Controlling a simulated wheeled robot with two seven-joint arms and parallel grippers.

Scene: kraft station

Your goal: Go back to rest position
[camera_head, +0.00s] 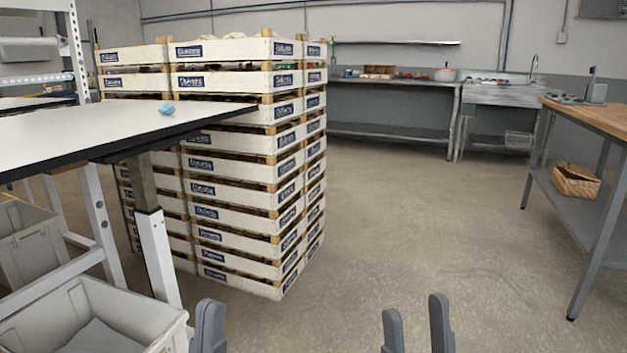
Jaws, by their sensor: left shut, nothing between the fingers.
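My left gripper (209,325) shows at the bottom edge, left of the middle. Its grey fingers are together with nothing seen between them. My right gripper (416,326) shows at the bottom edge, right of the middle. Its two grey fingers stand apart with bare floor between them. Both grippers point up in the picture, and the arms behind them are out of view. Neither gripper is seen touching anything.
A white-topped table (60,137) with a small blue object (167,108) stands at left, grey bins (150,322) below. Stacked white crates (231,190) stand behind it. The middle floor (420,220) is clear.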

